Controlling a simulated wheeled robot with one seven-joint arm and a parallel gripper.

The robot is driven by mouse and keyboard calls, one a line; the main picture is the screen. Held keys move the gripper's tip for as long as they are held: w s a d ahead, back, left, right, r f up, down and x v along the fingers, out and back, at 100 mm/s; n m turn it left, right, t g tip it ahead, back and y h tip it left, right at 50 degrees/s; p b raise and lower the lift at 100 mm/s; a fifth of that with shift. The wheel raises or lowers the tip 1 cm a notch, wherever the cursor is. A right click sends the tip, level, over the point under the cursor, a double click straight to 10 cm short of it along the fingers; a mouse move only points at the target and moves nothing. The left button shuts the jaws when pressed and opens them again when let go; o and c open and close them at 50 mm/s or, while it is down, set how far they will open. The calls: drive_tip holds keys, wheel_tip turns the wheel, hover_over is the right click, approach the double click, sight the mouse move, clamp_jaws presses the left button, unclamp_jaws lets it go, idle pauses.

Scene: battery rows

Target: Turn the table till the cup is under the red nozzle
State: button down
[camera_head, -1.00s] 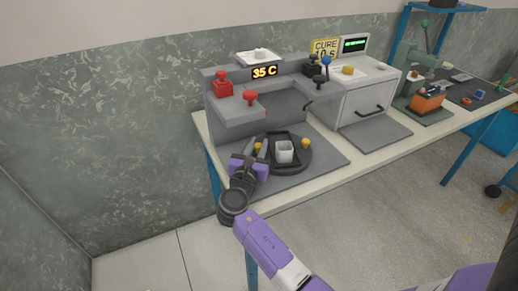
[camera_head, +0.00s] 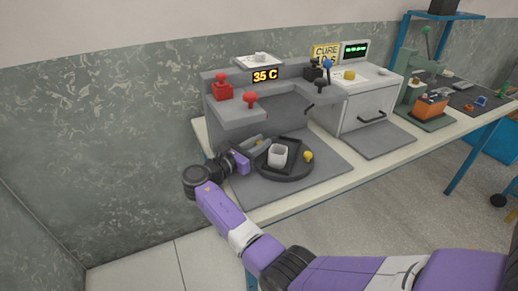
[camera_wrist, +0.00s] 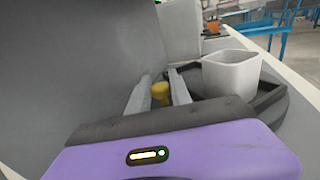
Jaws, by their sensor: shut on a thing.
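The white cup (camera_head: 278,155) stands upright on the dark round turntable (camera_head: 285,174), left of its middle; it also shows in the wrist view (camera_wrist: 232,72). A yellow knob (camera_head: 308,156) stands at the turntable's right side. My gripper (camera_head: 258,144) is at the turntable's back left, low, with its fingers shut on another yellow knob (camera_wrist: 160,92). The red knob (camera_head: 251,98) sits on the dispenser's left arm (camera_head: 240,115), above and behind my gripper. No nozzle tip is visible beneath that arm. The cup is to the right of the space below it.
A black knob (camera_head: 314,71) and a blue knob (camera_head: 327,64) top the dispenser's right arm. A white curing box (camera_head: 368,105) stands to the right. The grey wall is close behind and left. The grey mat (camera_head: 325,174) before the turntable is clear.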

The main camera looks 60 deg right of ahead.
drive_tip(key=shift+d+m+g+y+b, duration=0.25)
drive_tip(key=shift+d+m+g+b, duration=0.3)
drive_tip(key=shift+g+b, duration=0.3)
drive_tip(key=shift+d+m+g+y+b, duration=0.3)
drive_tip(key=shift+m+g+b, duration=0.35)
drive_tip(key=shift+g, duration=0.3)
drive_tip(key=shift+d+g, duration=0.15)
drive_tip(key=shift+g, duration=0.15)
drive_tip(key=c, duration=1.5)
unclamp_jaws()
drive_tip(key=shift+b+v, duration=0.3)
drive_tip(key=shift+v, duration=3.6)
